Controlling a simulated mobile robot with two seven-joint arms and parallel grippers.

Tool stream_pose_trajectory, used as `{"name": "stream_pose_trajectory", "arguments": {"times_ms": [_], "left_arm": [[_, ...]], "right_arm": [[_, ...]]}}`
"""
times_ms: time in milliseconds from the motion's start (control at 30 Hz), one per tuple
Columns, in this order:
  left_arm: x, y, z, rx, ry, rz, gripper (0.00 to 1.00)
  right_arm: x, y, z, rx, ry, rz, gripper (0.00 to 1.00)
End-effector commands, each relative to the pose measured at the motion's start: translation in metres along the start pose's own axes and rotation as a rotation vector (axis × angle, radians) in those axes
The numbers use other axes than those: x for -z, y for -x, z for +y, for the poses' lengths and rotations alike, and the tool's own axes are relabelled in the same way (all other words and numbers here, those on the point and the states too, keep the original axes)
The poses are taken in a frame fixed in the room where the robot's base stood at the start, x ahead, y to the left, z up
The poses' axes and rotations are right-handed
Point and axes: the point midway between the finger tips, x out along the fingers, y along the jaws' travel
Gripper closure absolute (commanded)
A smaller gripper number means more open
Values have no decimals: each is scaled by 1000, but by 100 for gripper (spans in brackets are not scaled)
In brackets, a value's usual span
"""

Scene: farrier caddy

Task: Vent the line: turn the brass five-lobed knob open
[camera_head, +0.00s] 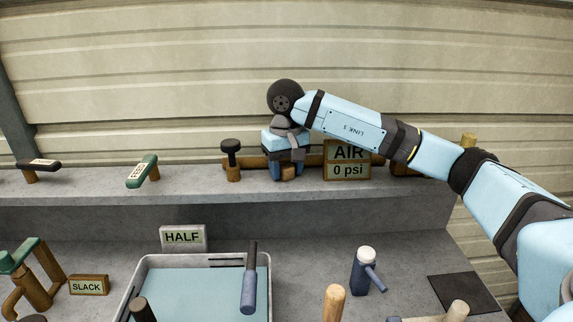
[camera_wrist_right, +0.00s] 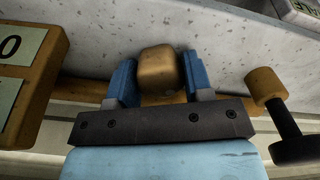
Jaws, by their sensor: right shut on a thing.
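My right gripper (camera_head: 287,170) reaches down to the back ledge, just left of the AIR sign. Its two blue fingers are shut on the brass knob (camera_head: 289,174), which is mostly hidden in the head view. In the right wrist view the brass knob (camera_wrist_right: 158,68) shows as a rounded block between the fingertips of the right gripper (camera_wrist_right: 156,78). Its lobes cannot be made out. The AIR sign (camera_head: 347,160) reads 0 psi. My left gripper is out of view.
A dark-capped valve (camera_head: 231,158) stands close left of the right gripper. A green-handled lever (camera_head: 142,171) and a black-handled lever (camera_head: 38,165) are farther left. Below are a grey tray (camera_head: 139,275), a HALF sign (camera_head: 183,238) and a white-topped blue tool (camera_head: 366,270).

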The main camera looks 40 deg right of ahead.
Motion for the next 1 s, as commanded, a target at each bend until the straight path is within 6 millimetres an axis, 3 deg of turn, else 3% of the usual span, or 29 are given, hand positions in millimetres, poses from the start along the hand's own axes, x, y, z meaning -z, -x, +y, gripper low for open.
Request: {"name": "stream_pose_trajectory", "arguments": {"times_ms": [33, 67, 800, 833, 867, 1000], "left_arm": [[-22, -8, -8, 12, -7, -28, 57], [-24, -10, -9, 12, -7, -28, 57], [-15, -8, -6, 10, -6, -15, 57], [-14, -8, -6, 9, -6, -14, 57], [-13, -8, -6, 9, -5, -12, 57], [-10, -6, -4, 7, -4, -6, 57]], "right_arm": [[0, -4, -1, 2, 55, 2, 87], [0, -4, -1, 2, 99, 2, 87], [1, -3, -1, 4, 83, 5, 87], [1, -3, -1, 3, 83, 5, 47], [1, -3, -1, 3, 83, 4, 40], [1, -3, 0, 2, 81, 4, 39]]}}
